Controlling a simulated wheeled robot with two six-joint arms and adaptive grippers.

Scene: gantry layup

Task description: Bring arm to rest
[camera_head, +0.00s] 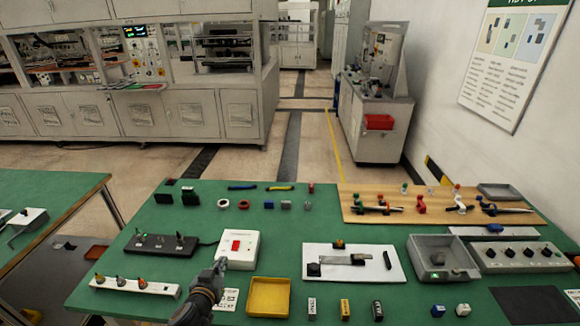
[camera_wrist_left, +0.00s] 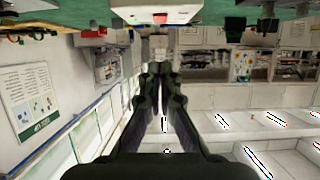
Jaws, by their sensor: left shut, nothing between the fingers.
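My left gripper (camera_head: 221,264) reaches in from the bottom edge of the head view, at the front left of the green table (camera_head: 210,198). Its fingers are together with nothing between them. In the left wrist view the dark fingers meet at their tips (camera_wrist_left: 160,64). The fingertips appear at the lower edge of a white box with a red button (camera_head: 238,248); I cannot tell whether they touch it. The box also shows at the top of the left wrist view (camera_wrist_left: 125,20), which is upside down. My right gripper is not in view.
A yellow tray (camera_head: 268,297) lies right of my gripper. A white strip with several knobs (camera_head: 135,287) and a black switch panel (camera_head: 161,245) lie left. A white board (camera_head: 353,263), a grey tray (camera_head: 443,257) and a wooden board (camera_head: 440,204) stand farther right.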

